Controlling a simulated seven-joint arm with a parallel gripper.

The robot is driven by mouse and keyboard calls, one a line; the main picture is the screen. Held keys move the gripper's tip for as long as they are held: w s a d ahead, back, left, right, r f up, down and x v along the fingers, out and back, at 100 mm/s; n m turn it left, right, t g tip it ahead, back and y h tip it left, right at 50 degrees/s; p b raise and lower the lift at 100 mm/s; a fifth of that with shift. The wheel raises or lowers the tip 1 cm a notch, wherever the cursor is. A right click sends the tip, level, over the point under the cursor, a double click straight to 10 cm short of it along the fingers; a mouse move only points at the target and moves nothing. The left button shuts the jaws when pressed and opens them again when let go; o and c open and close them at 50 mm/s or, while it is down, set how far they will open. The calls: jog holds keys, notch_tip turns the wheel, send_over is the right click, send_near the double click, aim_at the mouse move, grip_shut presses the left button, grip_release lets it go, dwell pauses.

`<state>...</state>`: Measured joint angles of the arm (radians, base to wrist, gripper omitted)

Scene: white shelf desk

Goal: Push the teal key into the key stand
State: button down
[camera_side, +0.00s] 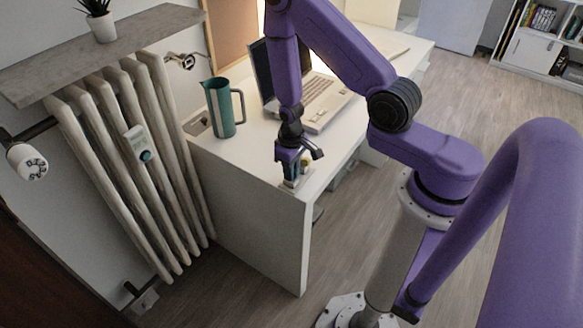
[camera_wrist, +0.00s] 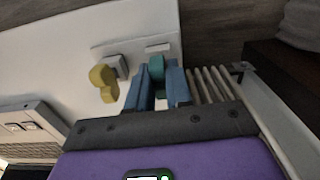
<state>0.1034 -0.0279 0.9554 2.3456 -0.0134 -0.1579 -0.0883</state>
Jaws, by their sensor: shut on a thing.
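In the wrist view the teal key (camera_wrist: 156,72) is between the two blue fingers of my gripper (camera_wrist: 159,80), which is shut on it. The key's far end is close to a pale block (camera_wrist: 157,48) on the light key stand (camera_wrist: 135,46); I cannot tell whether it is inside a slot. A yellow key (camera_wrist: 102,80) sits at a second, grey block of the stand, left of my fingers. In the side view my gripper (camera_side: 291,176) points down over the desk's near corner, hiding most of the stand and the teal key.
The white desk (camera_side: 240,160) carries a teal jug (camera_side: 222,108) and an open laptop (camera_side: 312,100) behind my gripper. A radiator (camera_side: 125,165) with a shelf stands left. The desk's front edge is close to my gripper.

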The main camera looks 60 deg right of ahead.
jog(key=shift+f, duration=0.2)
jog(key=c, duration=1)
grip_release()
jog(key=shift+o, duration=0.2)
jog(key=shift+r, duration=0.1)
notch_tip(320, 180, up, 17)
jog(key=shift+r, duration=0.1)
